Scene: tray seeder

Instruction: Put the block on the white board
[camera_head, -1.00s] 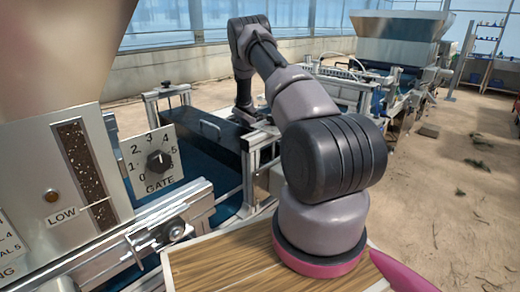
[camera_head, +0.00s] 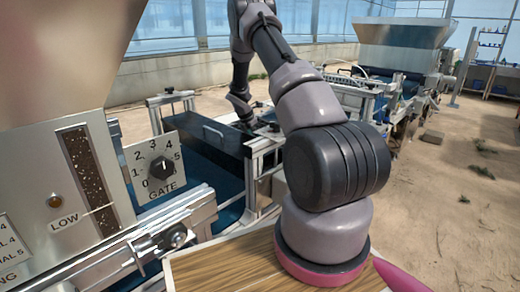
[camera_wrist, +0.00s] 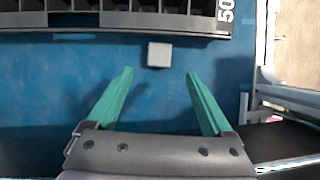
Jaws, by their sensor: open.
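A small pale grey block (camera_wrist: 159,54) lies on the blue belt (camera_wrist: 60,90) in the wrist view, close to the near edge of a black tray. My gripper (camera_wrist: 158,72) has two teal fingers spread wide and nothing between them. The block shows just beyond the fingertips, roughly centred on the gap. I cannot tell the height of the fingers above the belt. In the head view my arm reaches over the machine, and the block cannot be made out there. I cannot pick out a white board with certainty in either view.
The black celled tray (camera_wrist: 120,20), marked 50, spans the top left of the wrist view. A metal rail (camera_wrist: 262,80) runs along the right. In the head view a seeder panel with a GATE dial (camera_head: 160,167) stands at the left, and a dark cover (camera_head: 205,140) lies beyond.

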